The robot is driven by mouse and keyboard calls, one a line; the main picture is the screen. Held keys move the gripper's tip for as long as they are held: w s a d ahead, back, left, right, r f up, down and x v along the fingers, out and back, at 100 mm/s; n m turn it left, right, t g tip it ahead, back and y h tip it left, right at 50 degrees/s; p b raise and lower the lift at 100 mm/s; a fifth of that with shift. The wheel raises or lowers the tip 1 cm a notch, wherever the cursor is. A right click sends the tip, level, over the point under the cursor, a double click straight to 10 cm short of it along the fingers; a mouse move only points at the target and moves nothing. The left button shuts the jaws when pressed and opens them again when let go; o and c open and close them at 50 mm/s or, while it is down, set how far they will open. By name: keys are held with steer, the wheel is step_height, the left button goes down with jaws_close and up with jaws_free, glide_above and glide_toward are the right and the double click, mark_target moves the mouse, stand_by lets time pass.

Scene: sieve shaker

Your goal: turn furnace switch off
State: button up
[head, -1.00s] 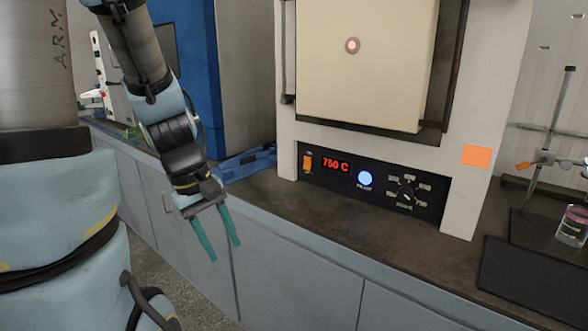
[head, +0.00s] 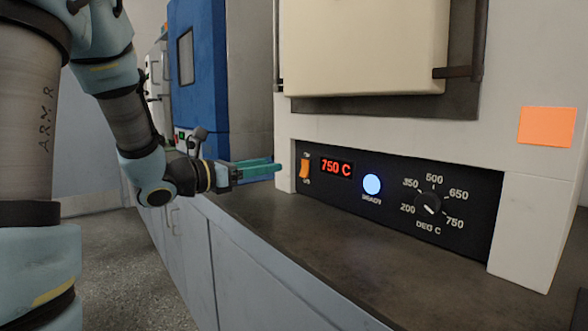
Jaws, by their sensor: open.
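The furnace (head: 310,133) stands on the counter, with a black control panel low on its front. The orange furnace switch (head: 305,169) is a small rocker at the panel's left end, its markings too small to read surely. The red display (head: 337,168) reads 750 C, and the round button (head: 372,184) beside it glows blue-white. My gripper (head: 280,170) is open and empty, its teal fingers pointing right toward the switch. The fingertips are just left of the switch near the furnace's left edge; I cannot tell whether they touch the furnace. The switch is not covered.
A temperature dial (head: 428,203) sits on the panel's right side. The furnace door (head: 365,45) is closed above. A blue machine (head: 200,65) stands behind my arm on the left. The dark countertop (head: 350,250) before the panel is clear.

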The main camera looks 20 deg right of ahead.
mark_target(304, 160)
steer(key=x, duration=0.9)
steer(key=shift+d+f, duration=0.1)
steer(key=shift+d, duration=0.25)
jaws_close()
